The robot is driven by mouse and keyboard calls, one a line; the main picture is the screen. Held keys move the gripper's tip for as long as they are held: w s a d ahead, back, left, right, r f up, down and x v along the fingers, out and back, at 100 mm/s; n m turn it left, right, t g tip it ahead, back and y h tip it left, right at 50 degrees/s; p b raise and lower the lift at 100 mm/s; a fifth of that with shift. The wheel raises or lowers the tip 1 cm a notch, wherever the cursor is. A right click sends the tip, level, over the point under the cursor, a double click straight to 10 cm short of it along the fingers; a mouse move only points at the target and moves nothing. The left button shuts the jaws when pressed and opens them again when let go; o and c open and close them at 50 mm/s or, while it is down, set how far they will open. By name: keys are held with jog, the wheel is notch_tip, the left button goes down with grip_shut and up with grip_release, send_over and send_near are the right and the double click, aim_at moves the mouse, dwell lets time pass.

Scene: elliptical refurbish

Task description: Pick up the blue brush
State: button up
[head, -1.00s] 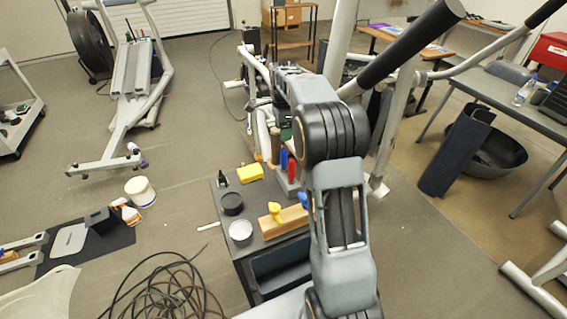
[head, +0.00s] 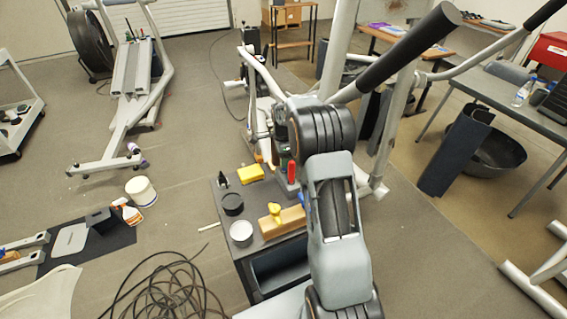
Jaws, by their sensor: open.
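The spot where small blue items showed earlier is covered by my arm. A small dark cart (head: 262,238) stands left of my arm. On it a wooden block with a yellow knob (head: 285,218) lies near the front, and an upright red-handled tool (head: 291,172) stands at the back. My gripper is hidden behind my own arm links, so its fingers and anything near them cannot be seen.
Exercise machine bars (head: 395,60) rise behind my arm. A coiled black cable (head: 165,290) lies on the floor.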

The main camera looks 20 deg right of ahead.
jog(key=shift+f, duration=0.2)
jog(key=shift+c, duration=0.5)
jog(key=c, duration=0.9)
jog(key=shift+r, duration=0.1)
